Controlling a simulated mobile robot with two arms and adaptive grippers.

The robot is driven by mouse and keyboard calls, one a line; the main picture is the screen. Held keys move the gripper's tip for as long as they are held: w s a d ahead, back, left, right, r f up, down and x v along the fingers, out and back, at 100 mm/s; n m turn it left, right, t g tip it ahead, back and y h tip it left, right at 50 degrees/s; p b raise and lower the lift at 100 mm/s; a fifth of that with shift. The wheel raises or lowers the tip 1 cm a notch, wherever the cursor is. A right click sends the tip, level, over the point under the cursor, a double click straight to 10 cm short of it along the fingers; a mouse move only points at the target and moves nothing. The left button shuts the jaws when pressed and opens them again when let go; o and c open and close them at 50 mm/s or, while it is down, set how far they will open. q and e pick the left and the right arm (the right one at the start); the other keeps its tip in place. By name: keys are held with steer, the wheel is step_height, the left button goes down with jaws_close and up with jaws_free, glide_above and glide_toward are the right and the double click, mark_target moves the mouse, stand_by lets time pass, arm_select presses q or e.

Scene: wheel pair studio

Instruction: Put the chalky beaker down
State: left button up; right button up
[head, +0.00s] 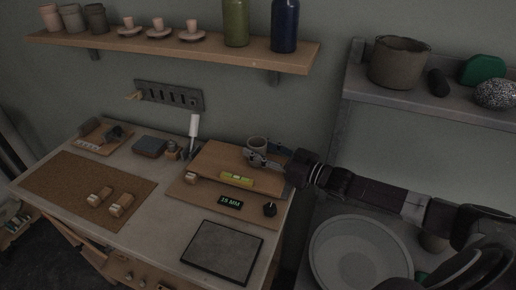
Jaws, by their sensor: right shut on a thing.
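My left gripper is not in view.
A dark square pad (222,252) is empty at the front. A brown mat (75,186) holds two small wooden blocks. A wall shelf (170,50) hangs above.

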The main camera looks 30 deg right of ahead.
steer(key=o, duration=1.3)
steer(key=shift+f, duration=0.1)
steer(key=shift+p+v, duration=0.55)
steer(key=shift+v, duration=5.45)
